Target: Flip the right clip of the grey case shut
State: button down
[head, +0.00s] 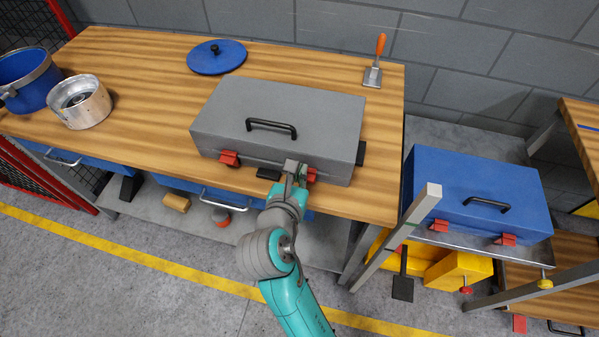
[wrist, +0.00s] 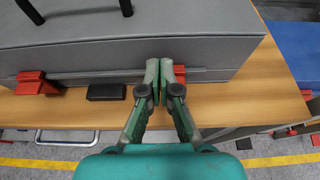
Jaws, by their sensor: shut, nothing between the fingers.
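The grey case (head: 280,110) lies with its lid down on the wooden workbench, a black handle (head: 271,128) on its lid. It fills the top of the wrist view (wrist: 130,40). Its left red clip (head: 229,158) is on the front face and shows in the wrist view (wrist: 36,84). Its right red clip (head: 311,174) is partly hidden behind my gripper (head: 296,167); in the wrist view red parts of this clip (wrist: 196,74) show beside the fingers. My gripper (wrist: 166,68) is shut and empty, its tips at the case's front face by the right clip. I cannot tell whether they touch it.
A small black block lies on the bench before the case (wrist: 106,92). A blue pot (head: 27,82), a metal pot (head: 80,103), a blue lid (head: 216,57) and an orange-handled tool (head: 377,62) stand on the bench. A blue case (head: 478,190) sits to the right.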

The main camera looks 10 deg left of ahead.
jog(key=v, duration=1.2)
dwell(0.4)
jog(key=s+d+f+m+y, duration=0.1)
jog(key=s+d+f+m, duration=0.2)
jog(key=d+f+m, duration=0.4)
jog(key=s+d+f+m+y, duration=0.2)
jog(key=d+f+m, duration=0.3)
jog(key=d+f, duration=0.4)
jog(key=s+d+r+m+h, duration=0.1)
jog(key=s+d+m, duration=0.2)
jog(key=s+m, duration=0.3)
jog(key=s+d+r+m, duration=0.2)
jog(key=s+d+m, duration=0.2)
jog(key=s+m, duration=0.3)
jog(key=s+d+r+m+t+h, duration=0.1)
jog(key=s+d+m, duration=0.3)
jog(key=m, duration=0.6)
jog(key=shift+s+d+r+m+h, duration=0.3)
jog(key=shift+s+r, duration=0.35)
jog(key=shift+s, duration=0.6)
